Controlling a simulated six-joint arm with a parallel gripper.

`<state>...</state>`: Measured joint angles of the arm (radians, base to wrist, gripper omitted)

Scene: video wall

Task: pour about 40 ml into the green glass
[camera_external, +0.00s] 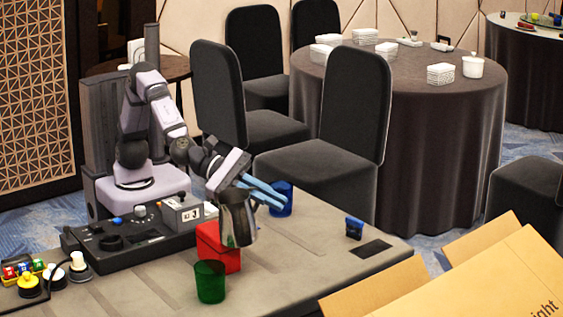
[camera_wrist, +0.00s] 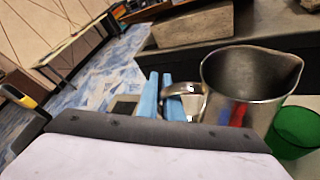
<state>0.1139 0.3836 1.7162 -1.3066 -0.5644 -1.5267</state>
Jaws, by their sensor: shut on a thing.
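My gripper (camera_external: 266,194) has blue fingers and is shut on the handle of a shiny metal jug (camera_external: 237,222). The jug hangs above the table, close to upright. In the wrist view the blue fingers (camera_wrist: 160,97) meet the handle, and the jug (camera_wrist: 240,98) shows its open mouth with the spout at the right; I cannot make out a liquid level inside. The green glass (camera_external: 210,283) stands upright on the table, below and left of the jug. In the wrist view the green glass (camera_wrist: 298,130) is partly hidden behind the jug.
A red box (camera_external: 212,249) stands just behind the green glass. A blue glass (camera_external: 282,205) stands behind my fingers. A small dark blue object (camera_external: 354,228) is near the right edge. An open cardboard box (camera_external: 500,275) fills the lower right. The table front (camera_external: 270,295) is clear.

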